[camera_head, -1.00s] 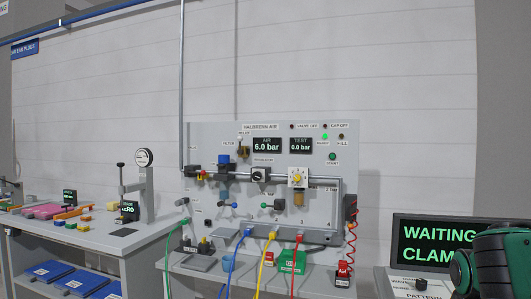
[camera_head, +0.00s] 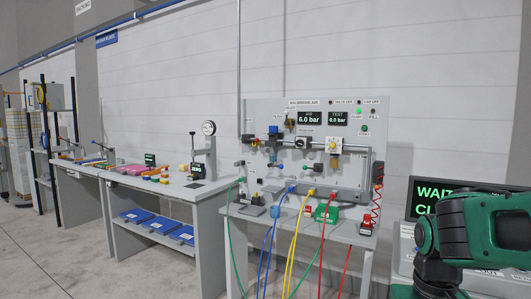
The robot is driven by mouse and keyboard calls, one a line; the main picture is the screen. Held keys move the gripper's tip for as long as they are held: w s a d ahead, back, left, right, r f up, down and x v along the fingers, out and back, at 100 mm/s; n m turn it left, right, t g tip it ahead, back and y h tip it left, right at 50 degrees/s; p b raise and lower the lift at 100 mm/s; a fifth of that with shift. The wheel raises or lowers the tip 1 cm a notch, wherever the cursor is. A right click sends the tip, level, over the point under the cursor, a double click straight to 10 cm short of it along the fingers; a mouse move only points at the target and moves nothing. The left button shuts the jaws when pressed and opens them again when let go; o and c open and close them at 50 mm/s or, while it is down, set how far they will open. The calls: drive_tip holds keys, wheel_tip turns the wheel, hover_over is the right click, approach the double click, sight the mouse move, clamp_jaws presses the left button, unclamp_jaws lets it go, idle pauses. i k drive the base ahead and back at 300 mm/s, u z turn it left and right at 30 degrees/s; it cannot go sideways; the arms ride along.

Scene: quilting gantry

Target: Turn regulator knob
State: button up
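The grey air panel (camera_head: 270,115) stands upright on a bench right of centre. The regulator knob (camera_head: 298,143) looks like a small black knob on the pipe run, under a small label and the left display. The left display (camera_head: 310,118) reads 6.0 bar and the right display (camera_head: 337,118) reads 0.0 bar. A white square part with a yellow centre (camera_head: 333,145) sits to the knob's right. My green arm links show at the lower right, well apart from the panel. My gripper is not in view.
Blue, yellow, red and green hoses (camera_head: 291,240) hang off the bench front. A workbench (camera_head: 205,190) with a gauge stand (camera_head: 207,150) is to the left. A screen (camera_head: 428,197) stands at right, partly behind my arm. Floor (camera_head: 60,250) is open at lower left.

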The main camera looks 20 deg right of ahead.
sight(300, 143)
drive_tip(key=u, duration=0.2)
drive_tip(key=k, duration=0.5)
drive_tip(key=u, duration=0.75)
drive_tip(key=i, duration=1.1)
drive_tip(key=z, duration=0.7)
drive_tip(key=i, duration=0.9)
drive_tip(key=z, duration=0.65)
